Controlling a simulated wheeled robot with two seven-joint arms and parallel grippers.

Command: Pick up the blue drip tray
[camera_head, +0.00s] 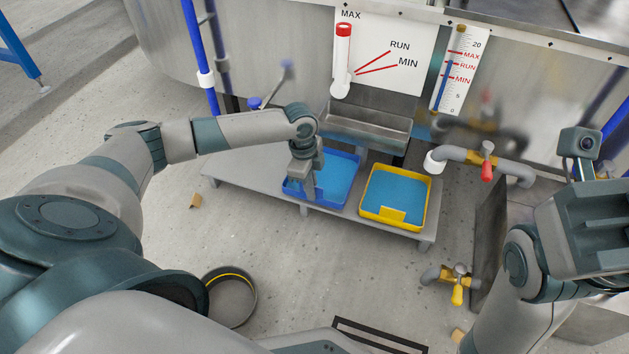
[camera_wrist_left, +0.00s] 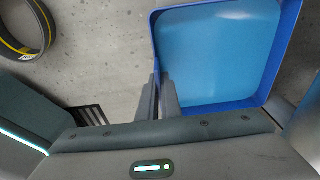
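The blue drip tray (camera_head: 343,177) is at the left part of a low grey stand, with light blue inside. It fills the upper right of the left wrist view (camera_wrist_left: 218,50). My left gripper (camera_head: 303,191) points down at the tray's near left side. In the left wrist view its two fingers (camera_wrist_left: 160,96) are close together, one on each side of the tray's edge, and look shut on it. The fingertips are partly hidden. I cannot tell whether the tray is clear of the stand. My right gripper (camera_head: 592,222) is at the right edge; its fingers are not clear.
A yellow tray (camera_head: 396,196) is right beside the blue one. A metal trough (camera_head: 367,128) is behind them on the tank. Pipes with a red-handled valve (camera_head: 487,165) and a yellow-handled valve (camera_head: 457,287) are at right. A dark round pan (camera_head: 232,298) lies on the floor.

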